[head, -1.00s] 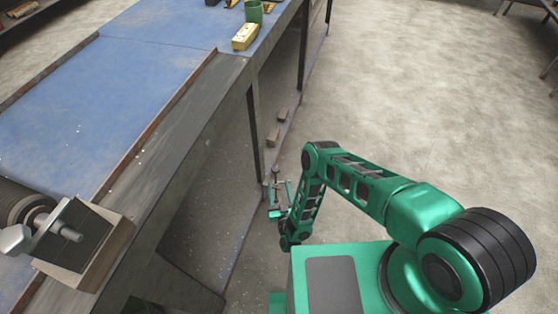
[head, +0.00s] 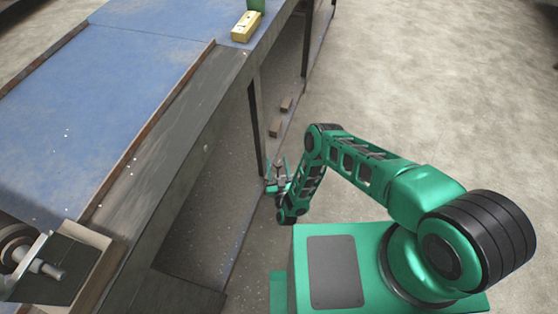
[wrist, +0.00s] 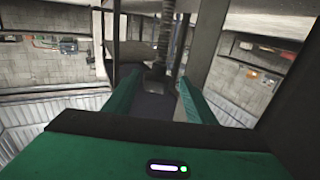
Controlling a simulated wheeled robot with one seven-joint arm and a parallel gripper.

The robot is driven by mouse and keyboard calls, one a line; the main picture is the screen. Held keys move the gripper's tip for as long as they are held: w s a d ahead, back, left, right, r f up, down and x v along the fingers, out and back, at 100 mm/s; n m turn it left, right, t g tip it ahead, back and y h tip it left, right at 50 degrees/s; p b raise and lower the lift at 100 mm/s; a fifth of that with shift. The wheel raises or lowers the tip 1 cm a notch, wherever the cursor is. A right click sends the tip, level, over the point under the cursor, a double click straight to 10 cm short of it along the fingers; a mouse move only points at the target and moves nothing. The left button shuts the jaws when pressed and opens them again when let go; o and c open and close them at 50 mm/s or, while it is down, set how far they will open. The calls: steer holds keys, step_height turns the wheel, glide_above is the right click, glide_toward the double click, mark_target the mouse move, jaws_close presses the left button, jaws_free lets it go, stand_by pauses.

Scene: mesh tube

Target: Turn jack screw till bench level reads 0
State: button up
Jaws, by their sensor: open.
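The bench level appears to be the small yellow block (head: 246,27) on the far end of the bench top in the head view; its reading is too small to make out. A dark threaded rod, which looks like the jack screw (wrist: 170,38), runs down to a block (wrist: 155,78) in the wrist view. My gripper (wrist: 158,88) is open, its green fingers on either side of that lower end; I cannot tell whether they touch it. In the head view my gripper (head: 278,172) is low beside the bench's dark leg, and the screw is not distinguishable there.
The bench (head: 215,85) has a blue top and fills the left. A dark leg (head: 256,128) stands by my gripper. A clamp-like metal piece (head: 45,268) is at the near corner. Open floor (head: 430,90) lies to the right.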

steer(key=shift+w+d, duration=0.1)
steer(key=shift+w, duration=0.05)
steer(key=shift+d, duration=0.1)
steer(key=c, duration=1)
steer(key=shift+c, duration=0.2)
steer(key=shift+y, duration=0.3)
steer(key=n+g+y, duration=0.1)
steer(key=n+y, duration=0.3)
steer(key=y, duration=0.1)
steer(key=shift+g, duration=0.4)
steer(key=shift+n+g+y, duration=2)
steer(key=shift+y, duration=0.6)
steer(key=shift+d, duration=0.1)
steer(key=shift+f, duration=0.1)
steer(key=o, duration=1)
